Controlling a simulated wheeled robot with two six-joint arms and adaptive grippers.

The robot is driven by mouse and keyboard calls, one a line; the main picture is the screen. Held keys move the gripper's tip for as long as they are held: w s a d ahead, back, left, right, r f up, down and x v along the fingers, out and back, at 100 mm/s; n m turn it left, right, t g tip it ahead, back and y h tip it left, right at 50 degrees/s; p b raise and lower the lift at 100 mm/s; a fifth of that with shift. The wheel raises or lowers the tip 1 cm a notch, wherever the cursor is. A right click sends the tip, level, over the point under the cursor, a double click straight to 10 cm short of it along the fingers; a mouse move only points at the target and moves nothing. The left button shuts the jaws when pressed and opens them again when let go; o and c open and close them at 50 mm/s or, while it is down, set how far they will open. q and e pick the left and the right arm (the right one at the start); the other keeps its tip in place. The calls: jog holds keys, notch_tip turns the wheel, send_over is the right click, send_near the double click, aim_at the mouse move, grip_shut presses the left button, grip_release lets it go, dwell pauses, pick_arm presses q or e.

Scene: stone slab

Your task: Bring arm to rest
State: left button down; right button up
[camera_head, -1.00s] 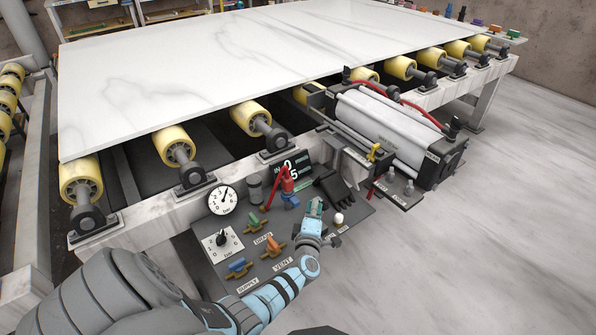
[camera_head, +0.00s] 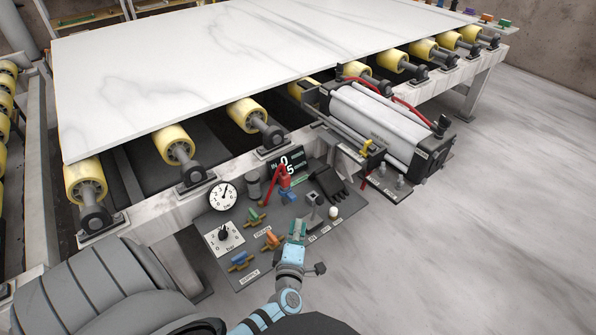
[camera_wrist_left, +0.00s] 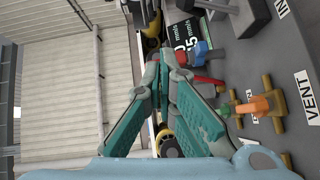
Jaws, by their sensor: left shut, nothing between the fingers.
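My left arm comes in from the lower left, and its blue and green gripper (camera_head: 298,228) is over the lower edge of the control panel (camera_head: 229,265). Its fingers are shut and empty. In the left wrist view the two green fingers (camera_wrist_left: 160,78) meet at the tips, with the panel's valves behind and to the right. No contact with a panel part can be made out. My right gripper is not in view.
The panel carries a pressure gauge (camera_head: 222,196), a round dial (camera_head: 224,237), a blue valve (camera_head: 239,260), an orange valve (camera_head: 271,238), a grey lever (camera_head: 314,208) and a white knob (camera_head: 333,212). Behind it, a white slab (camera_head: 210,70) lies on yellow rollers. The floor at right is clear.

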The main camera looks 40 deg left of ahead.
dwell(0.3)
pick_arm(q)
jog(key=s+d+f+m+g+h, duration=0.25)
jog(key=d+f+m+h, duration=0.2)
jog(key=f+m, duration=0.35)
jog(key=s+d+f+m+g+h, duration=0.1)
jog(key=s+d+f+m+h, duration=0.3)
jog(key=f+m, duration=0.35)
jog(key=s+f+m+g, duration=0.2)
jog(key=s+f+g, duration=0.1)
jog(key=s, duration=0.7)
jog(key=s+a+f+m+g+p, duration=0.1)
jog(key=s+f+m+g, duration=0.2)
jog(key=s, duration=0.7)
jog(key=s+f+m+g, duration=0.3)
jog(key=s+f, duration=0.4)
jog(key=s, duration=0.4)
jog(key=shift+a+p, duration=0.3)
jog(key=shift+p, duration=0.1)
jog(key=shift+g, duration=0.25)
